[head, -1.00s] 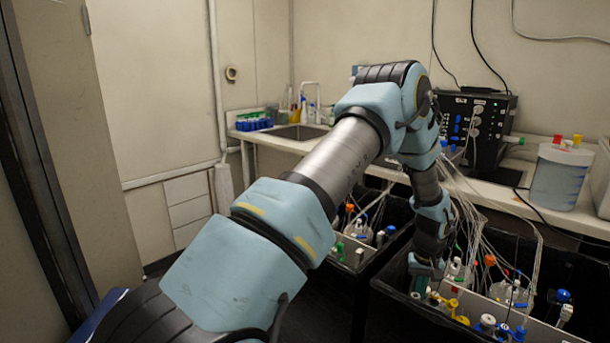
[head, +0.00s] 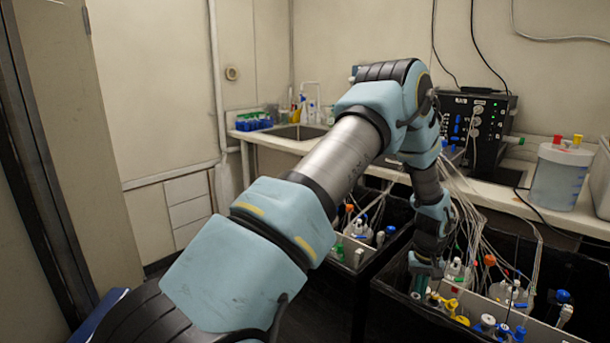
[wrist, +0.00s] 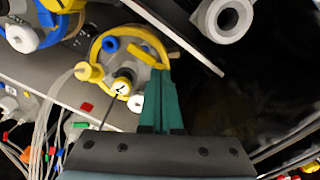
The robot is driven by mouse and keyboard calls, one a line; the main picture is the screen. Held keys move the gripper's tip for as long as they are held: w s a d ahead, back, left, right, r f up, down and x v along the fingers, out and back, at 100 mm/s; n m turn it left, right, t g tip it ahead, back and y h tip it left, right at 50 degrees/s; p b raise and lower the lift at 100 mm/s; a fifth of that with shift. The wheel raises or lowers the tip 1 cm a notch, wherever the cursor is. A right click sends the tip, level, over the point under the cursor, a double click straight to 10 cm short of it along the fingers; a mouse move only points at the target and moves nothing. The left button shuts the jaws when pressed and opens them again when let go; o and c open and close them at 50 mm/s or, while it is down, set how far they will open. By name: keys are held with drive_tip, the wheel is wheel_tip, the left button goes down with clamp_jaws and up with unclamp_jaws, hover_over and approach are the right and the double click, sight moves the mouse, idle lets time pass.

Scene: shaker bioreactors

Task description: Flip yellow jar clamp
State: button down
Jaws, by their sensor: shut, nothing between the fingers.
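The jar lid with a yellow ring (wrist: 98,46) is at the upper middle of the wrist view. A yellow clamp bar (wrist: 150,45) lies at the right side of this lid. My gripper (wrist: 161,74) has its teal fingers shut together, with nothing between them. Its tips are right beside the lower end of the yellow bar; I cannot tell whether they touch. In the head view my gripper (head: 420,285) points down beside the yellow jar parts (head: 450,306), and my arm hides some of the area.
A blue-ringed jar (wrist: 32,42) stands to the left in the wrist view. Thin tubes (wrist: 55,95) run down the left side. Black bins (head: 385,305) hold several jars with coloured caps. A control box (head: 480,125) and a white container (head: 560,175) stand on the bench behind.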

wheel_tip(320, 180, up, 6)
drive_tip(key=p, duration=0.2)
drive_tip(key=shift+f+p, duration=0.2)
drive_tip(key=shift+p, duration=0.15)
